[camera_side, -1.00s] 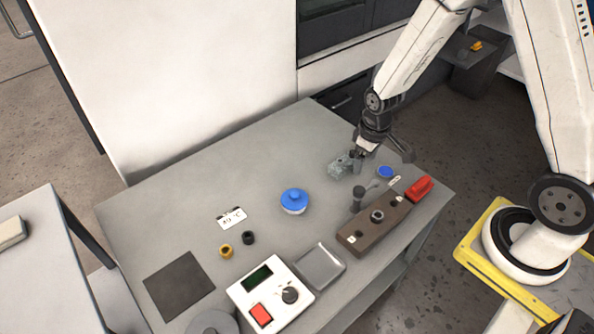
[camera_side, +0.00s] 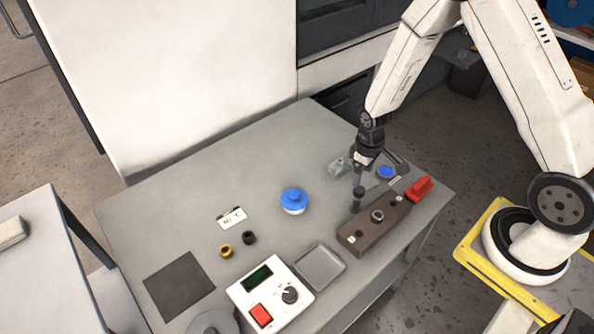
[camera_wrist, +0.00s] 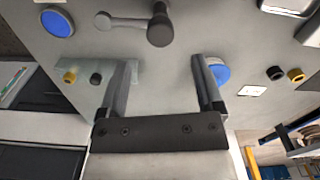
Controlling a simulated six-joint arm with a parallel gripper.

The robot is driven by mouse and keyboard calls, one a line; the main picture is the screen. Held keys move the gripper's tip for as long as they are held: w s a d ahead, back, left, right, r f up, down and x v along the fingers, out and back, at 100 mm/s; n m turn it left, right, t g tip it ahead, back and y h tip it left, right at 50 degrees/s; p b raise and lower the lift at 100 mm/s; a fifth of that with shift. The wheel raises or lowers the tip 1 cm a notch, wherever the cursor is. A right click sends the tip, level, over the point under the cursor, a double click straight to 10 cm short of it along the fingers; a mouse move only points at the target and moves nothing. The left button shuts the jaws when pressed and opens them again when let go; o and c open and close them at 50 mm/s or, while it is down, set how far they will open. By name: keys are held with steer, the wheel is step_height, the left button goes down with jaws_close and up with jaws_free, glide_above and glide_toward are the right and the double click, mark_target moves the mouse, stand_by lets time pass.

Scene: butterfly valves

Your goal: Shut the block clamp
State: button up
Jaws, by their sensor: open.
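A grey lever (camera_wrist: 127,22) on a dark round post (camera_wrist: 160,28) appears to be the block clamp. It stands on the bench behind the brown block; its post also shows in the side view (camera_side: 357,200). In the wrist view the lever runs left from the post to a small round end. My gripper (camera_wrist: 163,60) is open and empty, its fingers pointing toward the clamp. In the side view my gripper (camera_side: 381,175) is low over the clamp and partly hides the lever. I cannot tell whether a finger touches it.
A clear block (camera_side: 338,166) with brass and black fittings stands behind my gripper. A blue disc (camera_side: 386,172), red item (camera_side: 419,188) and brown block (camera_side: 362,234) are close by. A blue-lidded jar (camera_side: 294,201) stands left. The bench's left middle is largely clear.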

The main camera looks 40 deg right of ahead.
mark_target(360, 189)
steer(key=shift+f, duration=3)
jaws_close()
